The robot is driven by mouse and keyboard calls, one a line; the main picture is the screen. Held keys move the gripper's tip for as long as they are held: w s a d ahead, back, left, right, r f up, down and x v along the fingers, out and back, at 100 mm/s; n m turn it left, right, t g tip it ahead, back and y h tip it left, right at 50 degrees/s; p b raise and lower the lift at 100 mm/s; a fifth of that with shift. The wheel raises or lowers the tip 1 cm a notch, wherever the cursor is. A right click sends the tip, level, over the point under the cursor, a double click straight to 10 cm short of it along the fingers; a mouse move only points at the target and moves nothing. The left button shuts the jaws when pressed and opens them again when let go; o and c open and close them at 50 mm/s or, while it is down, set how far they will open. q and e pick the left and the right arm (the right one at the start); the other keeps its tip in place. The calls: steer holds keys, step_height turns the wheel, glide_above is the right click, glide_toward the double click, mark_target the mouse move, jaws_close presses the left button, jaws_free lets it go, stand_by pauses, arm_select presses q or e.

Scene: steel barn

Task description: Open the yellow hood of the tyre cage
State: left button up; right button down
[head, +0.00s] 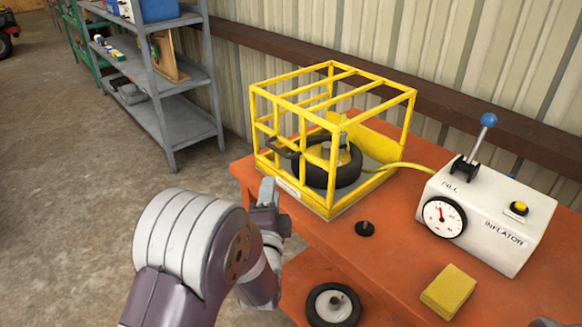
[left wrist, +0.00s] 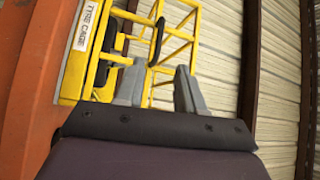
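The tyre cage (head: 322,208) stands on the orange bench. Its yellow barred hood (head: 335,88) appears down over the base, around a black tyre (head: 346,172). A dark bar, apparently the hood's handle (head: 283,148), shows at the cage's left front. My left gripper (head: 269,192) is beside the cage's near left corner, below that bar. In the left wrist view the fingers of this gripper (left wrist: 160,70) are apart with nothing held between them. A dark upright bar (left wrist: 157,40) and yellow bars of the hood (left wrist: 177,45) show beyond the fingertips. My right gripper is not seen.
A white inflator box (head: 487,215) with a blue-knobbed lever stands right of the cage, joined by a yellow hose (head: 405,166). A black knobbed piece (head: 365,228), small wheel (head: 333,305) and yellow block (head: 447,291) lie in front. Grey shelves (head: 170,75) stand left.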

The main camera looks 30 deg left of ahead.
arm_select(q)
steer(key=x, duration=1.2)
steer(key=shift+w+m, duration=0.3)
steer(key=shift+a, duration=0.15)
steer(key=shift+r, duration=0.1)
jaws_close()
